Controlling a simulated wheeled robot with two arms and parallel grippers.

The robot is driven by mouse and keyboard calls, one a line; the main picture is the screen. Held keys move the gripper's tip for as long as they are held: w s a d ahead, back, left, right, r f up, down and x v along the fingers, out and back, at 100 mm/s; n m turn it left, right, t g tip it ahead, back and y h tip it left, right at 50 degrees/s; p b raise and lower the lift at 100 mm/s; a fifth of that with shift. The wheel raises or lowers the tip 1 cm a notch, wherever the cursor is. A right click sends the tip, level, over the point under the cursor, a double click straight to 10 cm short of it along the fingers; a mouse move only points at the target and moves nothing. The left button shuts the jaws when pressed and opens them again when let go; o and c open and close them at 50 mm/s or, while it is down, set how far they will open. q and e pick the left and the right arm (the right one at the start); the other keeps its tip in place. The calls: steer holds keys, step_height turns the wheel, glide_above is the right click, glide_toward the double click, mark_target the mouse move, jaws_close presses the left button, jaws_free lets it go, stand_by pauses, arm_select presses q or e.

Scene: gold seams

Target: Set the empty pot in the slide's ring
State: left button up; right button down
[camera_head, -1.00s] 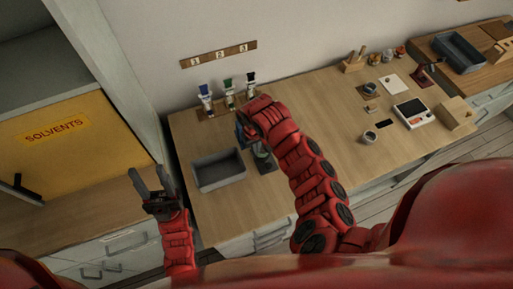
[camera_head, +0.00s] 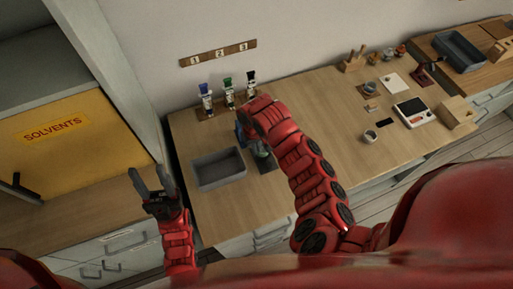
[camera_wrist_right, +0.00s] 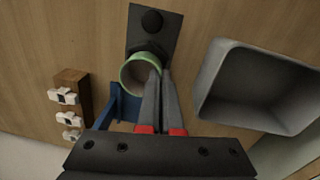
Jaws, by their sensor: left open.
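The pot (camera_wrist_right: 141,74), a round cup with a green rim and an empty-looking inside, shows in the right wrist view. My right gripper (camera_wrist_right: 161,74) has its two fingers close together at the pot's right wall, one finger on the inner side and one outside. A blue part (camera_wrist_right: 124,104), perhaps of the slide, is right beside the pot; I cannot tell whether a ring surrounds the pot. A dark plate with a black knob (camera_wrist_right: 152,21) lies just beyond. In the head view my right arm mostly hides the pot. My left gripper (camera_head: 150,182) is open and empty, left of the table.
A grey open tray (camera_head: 218,170) stands left of the right gripper. A scale (camera_head: 414,112) and small items occupy the right side. The table's middle is clear.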

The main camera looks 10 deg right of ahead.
steer(key=shift+f+b, duration=0.4)
steer(key=shift+f, duration=0.1)
steer(key=shift+f+b, duration=0.4)
steer(key=shift+b, duration=0.15)
stand_by(1.5)
stand_by(0.4)
steer(key=c, duration=1)
jaws_free()
steer(key=shift+a+r+p, duration=0.15)
steer(key=shift+r+p, duration=1.25)
steer(key=shift+r, duration=1.1)
steer(key=shift+s, duration=0.1)
